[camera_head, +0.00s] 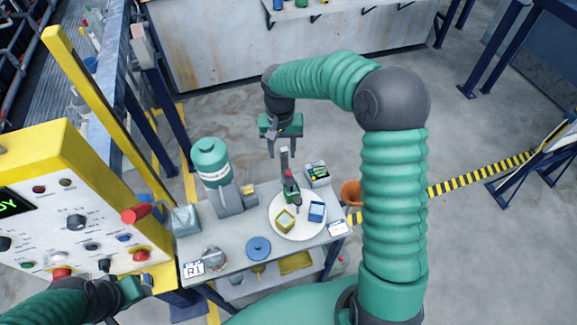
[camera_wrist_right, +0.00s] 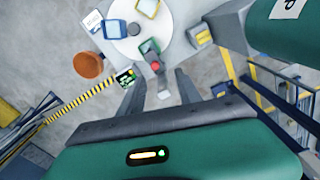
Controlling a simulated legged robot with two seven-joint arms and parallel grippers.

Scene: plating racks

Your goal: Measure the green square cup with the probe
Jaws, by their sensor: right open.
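The green square cup (camera_head: 291,194) stands on the back of a round white turntable (camera_head: 298,231); it also shows in the wrist view (camera_wrist_right: 148,45). A probe with a red part (camera_head: 288,174) is just behind and partly over the cup; its red end shows in the wrist view (camera_wrist_right: 155,66). I cannot tell whether its tip is inside the cup. My right gripper (camera_head: 281,153) is open above and behind the probe, fingers apart and pointing down (camera_wrist_right: 158,84). A meter with a green display (camera_head: 318,173) stands right of the probe. My left gripper (camera_head: 134,290) is low at the left, its jaws unclear.
A yellow cup (camera_head: 285,222) and a blue cup (camera_head: 316,211) share the turntable. A green-topped machine (camera_head: 211,165) stands on the left of the bench. An orange bucket (camera_head: 351,192) is off the right edge. A control panel (camera_head: 75,220) stands at the left.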

